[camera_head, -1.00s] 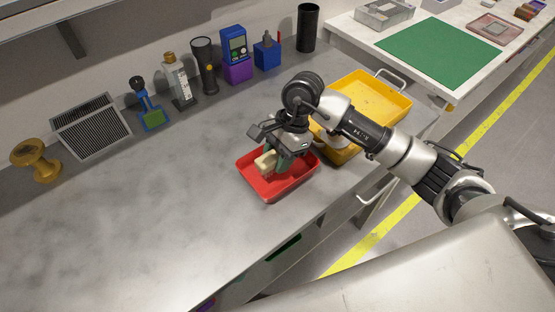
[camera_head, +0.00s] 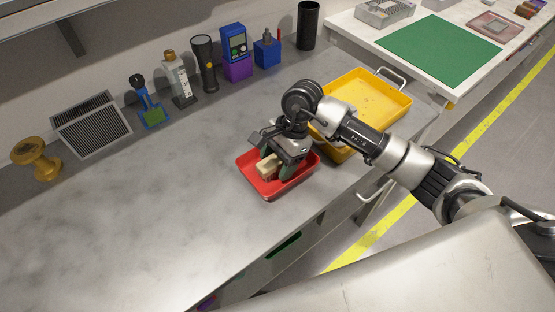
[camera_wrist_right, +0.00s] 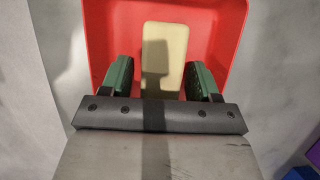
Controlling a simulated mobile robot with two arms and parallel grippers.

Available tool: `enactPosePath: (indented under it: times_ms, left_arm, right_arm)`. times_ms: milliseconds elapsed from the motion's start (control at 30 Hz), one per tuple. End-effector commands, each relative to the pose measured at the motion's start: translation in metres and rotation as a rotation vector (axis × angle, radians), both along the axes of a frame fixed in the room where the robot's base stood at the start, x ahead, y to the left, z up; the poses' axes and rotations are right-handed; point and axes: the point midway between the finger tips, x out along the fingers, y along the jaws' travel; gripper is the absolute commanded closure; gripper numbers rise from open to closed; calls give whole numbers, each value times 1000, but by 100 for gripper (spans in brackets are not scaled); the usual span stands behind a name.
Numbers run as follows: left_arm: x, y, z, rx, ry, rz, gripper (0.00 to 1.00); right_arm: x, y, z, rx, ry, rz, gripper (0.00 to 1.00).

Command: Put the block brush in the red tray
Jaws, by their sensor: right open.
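The block brush (camera_head: 267,166) is a cream-coloured block inside the red tray (camera_head: 268,194). In the right wrist view the brush (camera_wrist_right: 165,50) lies within the tray (camera_wrist_right: 227,25), between my fingers. My right gripper (camera_head: 275,166) is low over the tray. In the right wrist view its green-padded fingers (camera_wrist_right: 160,80) stand apart, with a gap on each side of the brush. The underside of the brush is hidden. My left gripper is not in view.
A yellow tray (camera_head: 397,106) stands right of the red tray. A flashlight (camera_head: 204,62), a bottle (camera_head: 179,80), a blue meter (camera_head: 234,41) and a black cylinder (camera_head: 307,26) line the wall. The left and front counter is clear.

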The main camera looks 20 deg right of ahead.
Motion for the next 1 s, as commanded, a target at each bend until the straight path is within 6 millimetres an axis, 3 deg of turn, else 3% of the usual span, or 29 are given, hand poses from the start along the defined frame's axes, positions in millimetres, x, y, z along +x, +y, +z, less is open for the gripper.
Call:
enactPosePath:
  times_ms: [67,167,600,767,1000]
  left_arm:
    - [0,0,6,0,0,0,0]
    - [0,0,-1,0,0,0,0]
    - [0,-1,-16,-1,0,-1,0]
    - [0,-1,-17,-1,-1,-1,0]
    - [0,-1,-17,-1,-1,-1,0]
  right_arm:
    - [0,0,5,0,0,0,39]
    - [3,-6,16,-1,-5,-1,39]
    - [14,-38,97,-1,-4,0,39]
    - [16,-43,110,-1,-1,-1,39]
    - [16,-43,113,0,1,-1,39]
